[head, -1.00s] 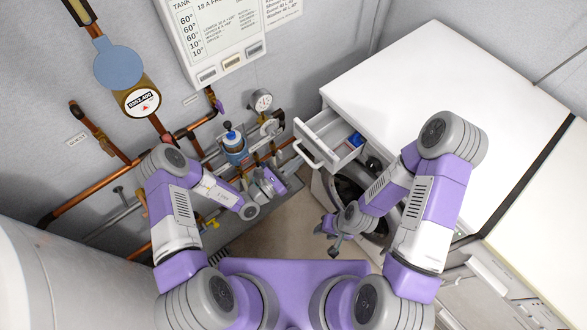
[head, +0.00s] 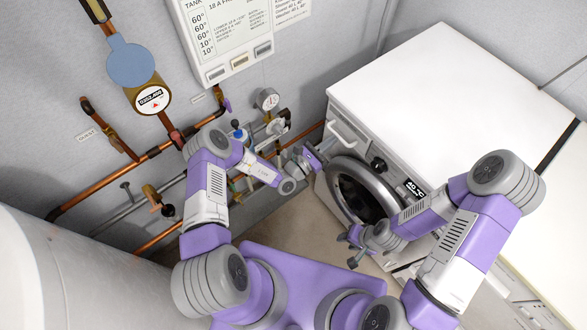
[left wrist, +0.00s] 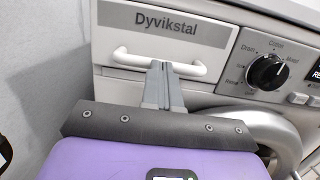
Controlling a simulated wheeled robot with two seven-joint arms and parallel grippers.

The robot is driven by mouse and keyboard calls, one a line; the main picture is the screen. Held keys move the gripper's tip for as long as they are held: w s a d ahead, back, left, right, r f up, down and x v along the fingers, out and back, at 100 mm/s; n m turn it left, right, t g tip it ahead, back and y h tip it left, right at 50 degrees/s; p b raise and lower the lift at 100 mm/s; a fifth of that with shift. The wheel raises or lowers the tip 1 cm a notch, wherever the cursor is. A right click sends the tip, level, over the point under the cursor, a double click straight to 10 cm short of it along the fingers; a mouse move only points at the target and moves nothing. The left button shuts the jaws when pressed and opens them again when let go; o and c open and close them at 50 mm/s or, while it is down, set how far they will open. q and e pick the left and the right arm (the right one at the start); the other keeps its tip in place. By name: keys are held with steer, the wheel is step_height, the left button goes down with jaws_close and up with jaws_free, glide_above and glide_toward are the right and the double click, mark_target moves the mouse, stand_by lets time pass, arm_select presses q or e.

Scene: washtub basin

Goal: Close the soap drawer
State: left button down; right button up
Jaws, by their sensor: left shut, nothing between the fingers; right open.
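The soap drawer (head: 350,128) is at the upper left of the washing machine's front, and its front looks flush with the machine. In the left wrist view the drawer front (left wrist: 205,32) reads "Dyvikstal" and has a white bar handle (left wrist: 126,58). My left gripper (head: 320,156) is shut and empty in front of the drawer. In the left wrist view its fingertips (left wrist: 162,66) overlap the middle of the handle; whether they touch it I cannot tell. My right gripper (head: 348,250) is open and empty, low in front of the machine's round door.
The white washing machine (head: 440,80) has a grey-rimmed round door (head: 352,190) below the drawer and a dial (head: 378,164) to its right. Copper pipes, valves and a gauge (head: 267,98) line the wall on the left. A white rounded tank (head: 60,270) stands at lower left.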

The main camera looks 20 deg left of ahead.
arm_select(q)
steer(key=shift+w+d+r, duration=0.15)
steer(key=shift+d+r, duration=0.05)
steer(key=p+v, duration=0.2)
steer(key=v, duration=1.2)
steer(key=shift+a, duration=0.15)
steer(key=shift+f, duration=0.1)
